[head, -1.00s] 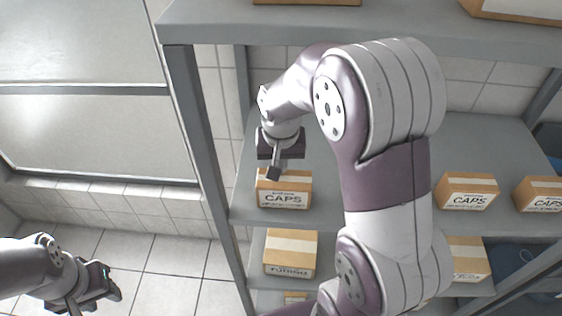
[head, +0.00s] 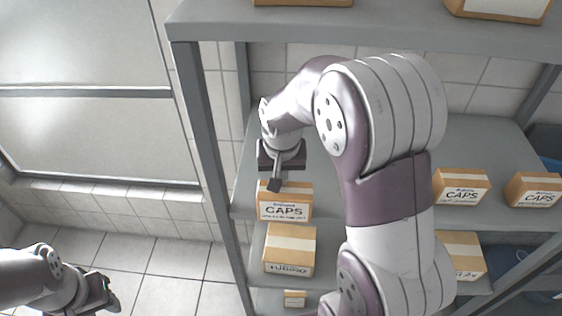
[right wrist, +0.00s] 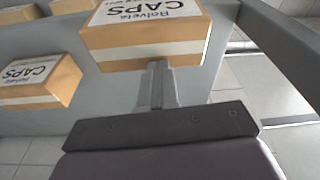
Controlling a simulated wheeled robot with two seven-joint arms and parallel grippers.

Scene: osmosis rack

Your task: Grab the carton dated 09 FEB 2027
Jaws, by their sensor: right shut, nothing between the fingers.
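A CAPS carton (head: 284,208) stands at the left end of a rack shelf. In the right wrist view a CAPS carton (right wrist: 145,42) with the word Helvetia or similar appears upside down just beyond my fingers. The date print is too small to read on any carton. My right gripper (head: 274,184) is shut and empty, its fingertips at the top edge of the left CAPS carton; I cannot tell if they touch it. The fingers also show in the right wrist view (right wrist: 157,70). My left gripper (head: 108,296) is low at the left, away from the rack; its jaw opening is unclear.
Two CAPS cartons (head: 460,187) (head: 533,190) stand further right on the same shelf. A TURBO-like carton (head: 290,250) and another carton (head: 462,255) sit on the shelf below. A grey post (head: 205,140) bounds the rack at left. My right arm hides the shelf's middle.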

